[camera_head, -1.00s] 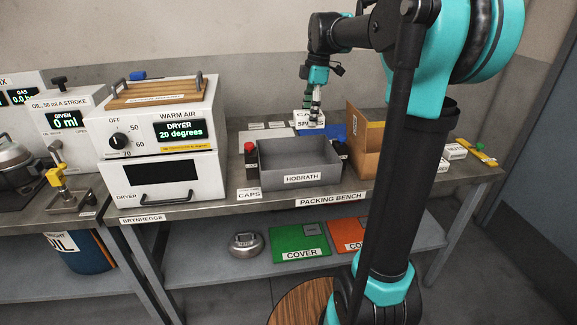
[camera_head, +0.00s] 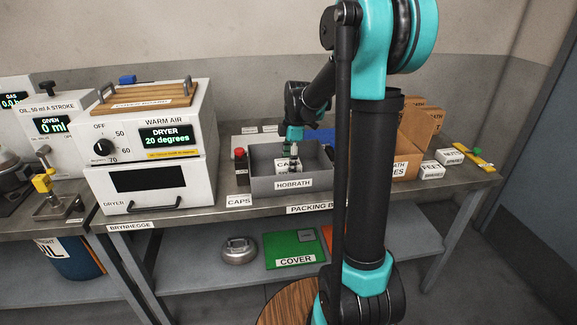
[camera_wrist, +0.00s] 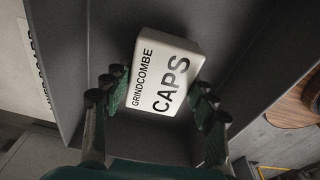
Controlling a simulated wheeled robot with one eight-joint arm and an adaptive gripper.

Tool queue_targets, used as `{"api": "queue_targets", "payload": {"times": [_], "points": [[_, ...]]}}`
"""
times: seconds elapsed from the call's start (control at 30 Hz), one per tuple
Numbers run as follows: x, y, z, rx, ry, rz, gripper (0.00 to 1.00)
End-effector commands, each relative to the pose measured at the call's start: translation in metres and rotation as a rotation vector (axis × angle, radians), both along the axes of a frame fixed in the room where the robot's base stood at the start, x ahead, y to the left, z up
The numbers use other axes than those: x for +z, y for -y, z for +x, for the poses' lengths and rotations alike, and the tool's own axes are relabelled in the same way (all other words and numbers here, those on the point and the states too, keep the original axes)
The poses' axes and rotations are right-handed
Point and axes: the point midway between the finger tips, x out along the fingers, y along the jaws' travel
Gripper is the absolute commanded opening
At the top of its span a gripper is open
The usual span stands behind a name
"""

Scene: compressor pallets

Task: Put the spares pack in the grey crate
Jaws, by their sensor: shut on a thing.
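A white pack lettered "GRINDCOMBE CAPS" (camera_wrist: 163,72) sits between the fingers of my gripper (camera_wrist: 158,90) in the wrist view. In the head view, my gripper (camera_head: 291,160) reaches down inside the grey crate (camera_head: 293,184), labelled "HOBRATH", and the white pack (camera_head: 282,167) shows there in part. The fingers are shut on the pack's sides. Grey crate walls surround it in the wrist view. I cannot tell whether the pack touches the crate floor. I see no pack lettered as spares now.
A red-capped dark bottle (camera_head: 240,160) stands at the crate's left. The dryer (camera_head: 150,150) is further left. Brown cardboard boxes (camera_head: 417,135) and a white "FEET" pack (camera_head: 431,170) are to the right. My arm hides part of the bench.

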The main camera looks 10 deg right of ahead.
Motion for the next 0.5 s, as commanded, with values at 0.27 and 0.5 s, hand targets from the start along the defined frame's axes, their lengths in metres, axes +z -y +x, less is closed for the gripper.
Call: {"api": "queue_targets", "payload": {"times": [0.27, 0.5], "points": [[-0.0107, -0.0001, 0.0, 0.0, 0.0, 0.0, 0.24], [-0.0132, 0.0, 0.0, 0.0, 0.0, 0.0, 0.6]]}}
